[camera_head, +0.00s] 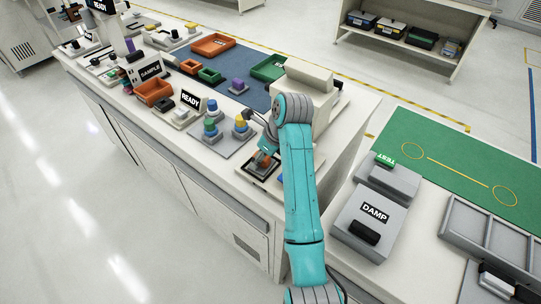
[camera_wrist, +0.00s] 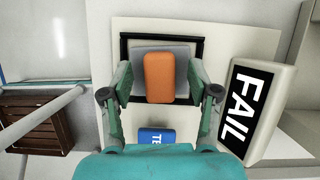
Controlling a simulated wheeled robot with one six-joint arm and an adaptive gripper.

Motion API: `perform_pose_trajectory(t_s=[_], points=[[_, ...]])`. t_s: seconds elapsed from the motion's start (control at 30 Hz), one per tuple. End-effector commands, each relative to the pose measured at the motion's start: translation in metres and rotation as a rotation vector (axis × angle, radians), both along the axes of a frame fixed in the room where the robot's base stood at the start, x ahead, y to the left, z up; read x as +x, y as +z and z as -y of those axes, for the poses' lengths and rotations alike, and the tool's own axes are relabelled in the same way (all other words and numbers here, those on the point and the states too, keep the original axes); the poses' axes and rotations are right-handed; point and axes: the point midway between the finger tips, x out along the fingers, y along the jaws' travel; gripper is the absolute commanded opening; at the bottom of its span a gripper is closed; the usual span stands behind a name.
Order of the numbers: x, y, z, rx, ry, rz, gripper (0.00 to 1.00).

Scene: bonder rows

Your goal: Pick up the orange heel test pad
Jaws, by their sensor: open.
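The orange heel test pad (camera_wrist: 159,78) is a rounded orange block lying on a grey plate (camera_wrist: 187,56) with a dark frame, in the wrist view. My gripper (camera_wrist: 160,88) is open, with one finger on each side of the pad and a visible gap on both sides. The wrist view does not make clear how far above the plate the fingertips are. In the head view my gripper (camera_head: 262,164) is over the near right end of the bench, and the pad there is mostly hidden by it.
A FAIL sign (camera_wrist: 244,108) stands close to the right finger, and a blue label (camera_wrist: 157,137) lies below the pad. In the head view, a grey tray with colored knobs (camera_head: 225,132) is left of my gripper. A DAMP box (camera_head: 368,222) is on the bench to the right.

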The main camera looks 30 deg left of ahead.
Motion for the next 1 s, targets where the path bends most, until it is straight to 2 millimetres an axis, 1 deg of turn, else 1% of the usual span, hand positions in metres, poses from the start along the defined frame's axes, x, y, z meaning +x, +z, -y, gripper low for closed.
perform_pose_trajectory(t_s=[0.03,0.1,0.3,0.33,0.37,0.4,0.47,0.5,0.57,0.87,1.0], points=[[-0.004,-0.004,-0.002,0.0,0.001,-0.001,0.6],[-0.006,-0.006,-0.003,-0.001,0.001,0.0,0.6],[-0.006,-0.006,-0.003,0.0,0.0,0.001,0.6],[-0.006,-0.006,-0.003,0.0,0.0,0.001,0.58],[-0.006,-0.006,-0.003,0.0,0.0,0.001,0.5],[-0.006,-0.006,-0.003,0.0,0.0,0.001,0.4],[-0.006,-0.006,-0.003,0.0,0.0,0.001,0.25],[-0.006,-0.006,-0.003,0.0,0.0,0.0,0.15],[-0.006,-0.006,-0.003,0.0,0.0,0.0,0.0],[-0.005,-0.005,-0.003,0.0,0.0,0.001,0.0],[0.005,0.007,0.001,0.002,-0.002,0.002,0.0]])
